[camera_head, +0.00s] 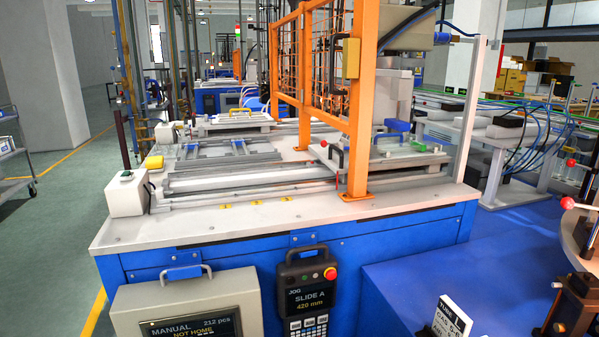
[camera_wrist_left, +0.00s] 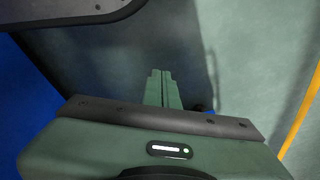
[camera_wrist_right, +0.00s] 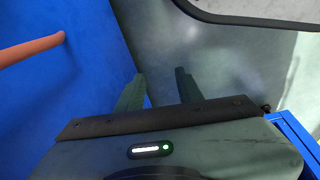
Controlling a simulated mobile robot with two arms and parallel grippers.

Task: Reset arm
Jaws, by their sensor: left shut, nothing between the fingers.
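My left gripper (camera_wrist_left: 160,88) shows in the left wrist view with its two green fingers together and nothing between them. It hangs over green floor. My right gripper (camera_wrist_right: 158,88) shows in the right wrist view with its fingers apart and empty, beside a blue panel (camera_wrist_right: 60,95). Neither gripper shows in the head view, so both arms are outside that picture.
A blue machine with a pale top (camera_head: 250,218) stands ahead, with an orange guard frame (camera_head: 360,100), a control screen (camera_head: 192,326) and a jog pendant (camera_head: 307,298). A blue surface (camera_head: 400,285) lies at right. Open floor (camera_head: 45,250) lies at left.

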